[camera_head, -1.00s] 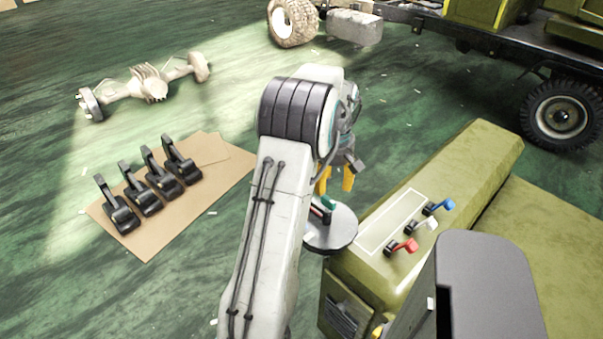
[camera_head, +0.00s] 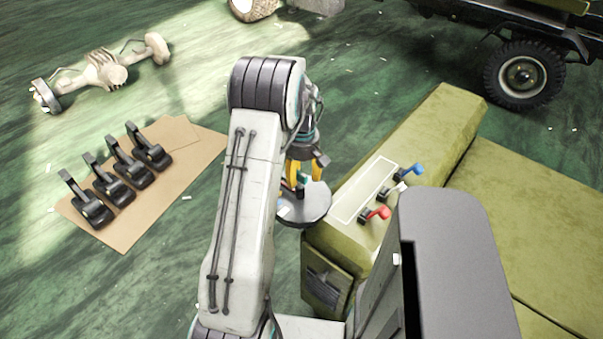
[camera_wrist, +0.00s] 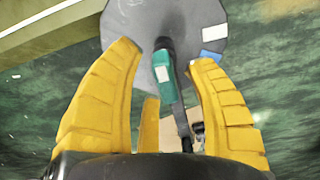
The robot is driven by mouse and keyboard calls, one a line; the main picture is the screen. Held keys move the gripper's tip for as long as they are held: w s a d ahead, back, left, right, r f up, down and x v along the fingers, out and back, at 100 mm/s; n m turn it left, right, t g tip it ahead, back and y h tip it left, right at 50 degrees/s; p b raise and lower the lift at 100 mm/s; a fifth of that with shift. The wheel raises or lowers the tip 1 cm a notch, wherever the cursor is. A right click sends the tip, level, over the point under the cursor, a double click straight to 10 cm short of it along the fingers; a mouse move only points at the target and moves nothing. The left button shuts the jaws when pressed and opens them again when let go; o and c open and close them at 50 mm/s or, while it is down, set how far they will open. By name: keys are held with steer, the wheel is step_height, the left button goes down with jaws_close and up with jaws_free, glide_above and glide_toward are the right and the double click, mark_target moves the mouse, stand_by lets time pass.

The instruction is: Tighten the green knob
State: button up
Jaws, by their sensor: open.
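The green knob (camera_wrist: 162,67) shows in the wrist view as a small green piece beside a dark lever, over a grey round plate (camera_wrist: 182,22). In the head view the plate (camera_head: 312,206) sits beside the olive bench, and the knob is mostly hidden by my gripper. My gripper (camera_wrist: 164,55) has yellow fingers, spread open on both sides of the knob, with a third finger behind. I see gaps between the knob and the side fingers. In the head view my gripper (camera_head: 303,178) points down just over the plate.
The olive bench (camera_head: 430,125) carries a red lever (camera_head: 378,213), a white lever and a blue lever (camera_head: 411,169) right of the plate. Several black pedals (camera_head: 128,168) lie on cardboard (camera_head: 198,165) at left. An axle (camera_head: 103,70) and a truck wheel (camera_head: 523,76) are farther back.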

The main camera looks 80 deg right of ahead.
steer(key=shift+o, duration=0.3)
jaws_close()
steer(key=shift+m, duration=0.3)
steer(key=m+b, duration=0.1)
steer(key=m, duration=0.2)
steer(key=shift+s+m, duration=0.1)
steer(key=shift+m, duration=0.3)
steer(key=m, duration=0.4)
steer(key=shift+a+m+b, duration=0.2)
steer(key=shift+m+b, duration=0.1)
steer(key=shift+b, duration=0.1)
steer(key=m, duration=0.4)
steer(key=shift+a, duration=0.1)
steer(key=m, duration=0.4)
steer(key=shift+a+m+b, duration=0.1)
steer(key=shift+m+b, duration=0.2)
steer(key=shift+b, duration=0.1)
steer(key=shift+m, duration=0.3)
